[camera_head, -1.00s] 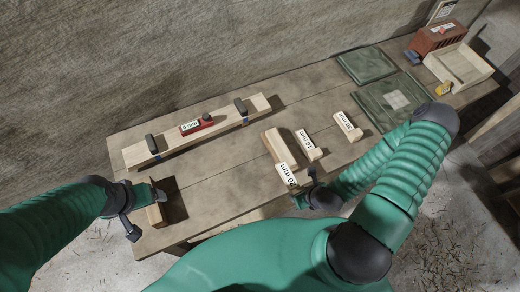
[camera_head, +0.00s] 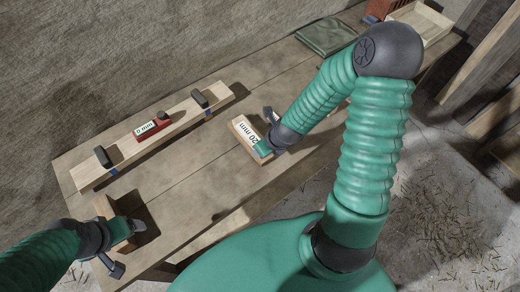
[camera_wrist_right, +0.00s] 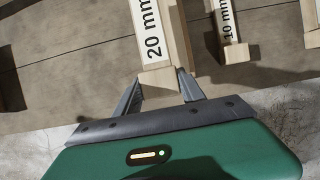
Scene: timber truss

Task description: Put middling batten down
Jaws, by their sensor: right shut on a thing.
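The batten labelled 20 mm (camera_head: 245,131) lies beside or against a pale wood piece; whether it touches the table cannot be told. My right gripper (camera_head: 266,148) is at its near end. In the right wrist view the batten (camera_wrist_right: 150,30) runs away from me, and my right gripper (camera_wrist_right: 160,88) is shut on its near end, a finger on each side. The pale wood (camera_wrist_right: 178,35) runs along its right side. My left gripper (camera_head: 124,240) is at a wooden block (camera_head: 108,208) at the table's near left corner; its grip on the block is unclear.
A long board (camera_head: 185,118) with dark clamps and a red 0 mm tool (camera_head: 152,130) lies at the back left of the table (camera_head: 200,178). The 10 mm batten (camera_wrist_right: 228,25) lies right of the held one. A green cloth (camera_head: 327,36) lies farther right.

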